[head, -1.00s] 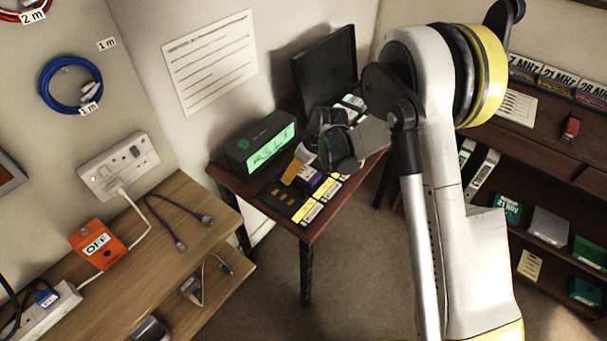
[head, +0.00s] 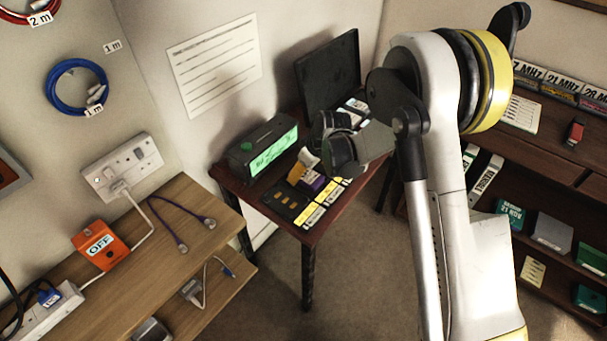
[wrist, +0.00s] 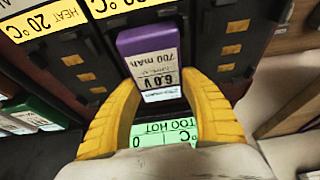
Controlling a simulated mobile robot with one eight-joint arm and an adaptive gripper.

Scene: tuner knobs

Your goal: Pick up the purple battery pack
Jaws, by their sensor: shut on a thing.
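The purple battery pack (wrist: 152,66) has a white label reading 6.0 V and 700 mAh in the wrist view. My gripper (wrist: 150,88) has its two yellow fingers on either side of the pack and is shut on it. In the head view the pack (head: 312,182) shows as a small purple patch on the small dark table (head: 310,234), just below my gripper (head: 305,165). The pack is beside the dark bays with yellow labels; whether it is clear of its seat cannot be told. My arm hides part of the table's right side.
A black box with a green lit screen (head: 268,152) stands at the table's back left, and a dark upright panel (head: 328,72) behind. A black unit with yellow labels (head: 289,203) lies near the front edge. A wooden bench (head: 190,245) is at left, shelves (head: 545,190) at right.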

